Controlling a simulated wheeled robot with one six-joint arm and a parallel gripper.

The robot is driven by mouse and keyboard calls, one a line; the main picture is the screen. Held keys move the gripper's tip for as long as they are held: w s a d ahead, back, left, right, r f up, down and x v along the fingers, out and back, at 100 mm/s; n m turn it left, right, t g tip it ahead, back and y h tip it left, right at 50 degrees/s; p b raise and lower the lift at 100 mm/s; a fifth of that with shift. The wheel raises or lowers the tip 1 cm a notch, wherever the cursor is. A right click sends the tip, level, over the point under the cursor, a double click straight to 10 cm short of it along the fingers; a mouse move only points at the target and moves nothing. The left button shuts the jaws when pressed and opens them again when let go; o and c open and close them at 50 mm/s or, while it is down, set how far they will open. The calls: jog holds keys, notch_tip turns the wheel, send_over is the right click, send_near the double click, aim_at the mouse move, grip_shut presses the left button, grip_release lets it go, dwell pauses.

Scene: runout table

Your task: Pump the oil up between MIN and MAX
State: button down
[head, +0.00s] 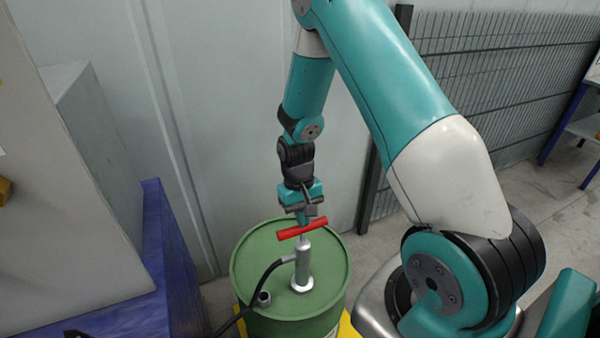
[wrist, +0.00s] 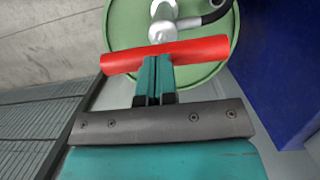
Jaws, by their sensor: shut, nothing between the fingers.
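A green drum (head: 255,252) carries a hand pump (head: 303,266) with a silver body on its lid. The pump's red T-handle (head: 302,229) sits just above the pump body, with a short bit of rod between them. A black hose (head: 270,274) leaves the pump and curves down to the left. My gripper (head: 303,222) points down at the middle of the red handle. In the wrist view the teal fingers (wrist: 154,82) are together and their tips are at the red handle (wrist: 165,54); I cannot tell whether they touch it. No MIN or MAX marks show.
A blue panel (head: 172,255) and a grey cabinet (head: 85,120) stand left of the drum. A dark mesh fence (head: 480,90) stands behind on the right. A yellow base (head: 347,325) shows under the drum. A wall is close behind it.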

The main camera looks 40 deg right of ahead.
jog(key=v, duration=1.3)
jog(key=shift+r+b, duration=0.15)
jog(key=shift+b, duration=0.15)
dwell(0.3)
